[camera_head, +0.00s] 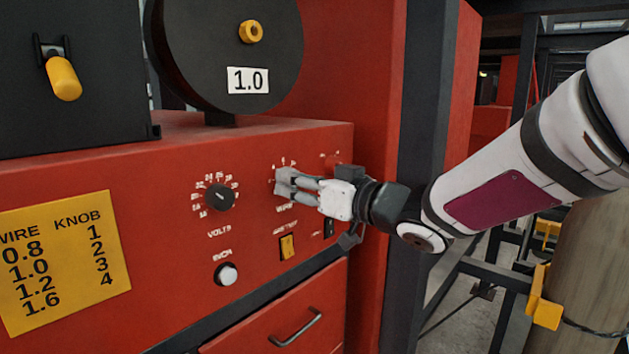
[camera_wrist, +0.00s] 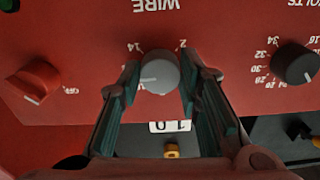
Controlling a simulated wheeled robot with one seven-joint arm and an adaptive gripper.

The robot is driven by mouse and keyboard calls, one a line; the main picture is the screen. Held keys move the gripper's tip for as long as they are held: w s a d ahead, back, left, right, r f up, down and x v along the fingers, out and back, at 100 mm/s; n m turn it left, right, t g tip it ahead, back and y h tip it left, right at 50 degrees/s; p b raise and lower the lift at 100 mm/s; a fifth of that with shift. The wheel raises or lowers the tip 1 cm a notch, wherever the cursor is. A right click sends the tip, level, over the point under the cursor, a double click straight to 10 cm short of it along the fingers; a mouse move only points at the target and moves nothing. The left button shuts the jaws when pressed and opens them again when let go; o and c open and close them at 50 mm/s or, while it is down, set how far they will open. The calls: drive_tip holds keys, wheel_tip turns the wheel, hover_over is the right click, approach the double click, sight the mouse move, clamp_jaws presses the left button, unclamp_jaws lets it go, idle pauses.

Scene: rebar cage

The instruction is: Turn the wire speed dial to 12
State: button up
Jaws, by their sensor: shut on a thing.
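A pale pointer mark on the knob faces the left of the wrist view. My gripper (camera_wrist: 160,78) has a finger on each side of the knob and is shut on it. In the head view my gripper (camera_head: 287,184) reaches the panel from the right and hides the knob.
The black VOLTS dial (camera_head: 219,197) is left of my gripper. A red knob (camera_wrist: 35,85) is on its other side. Below are a yellow switch (camera_head: 287,247) and a white INCH button (camera_head: 227,273). A yellow WIRE/KNOB chart (camera_head: 66,262) is at left. A dark post (camera_head: 420,90) stands at right.

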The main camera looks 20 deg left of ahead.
drive_tip(key=o, duration=1.1)
drive_tip(key=shift+o, duration=0.2)
drive_tip(key=shift+d, duration=0.1)
drive_tip(key=v, duration=1.1)
drive_tip(key=shift+s+d, duration=0.2)
drive_tip(key=shift+d, duration=0.15)
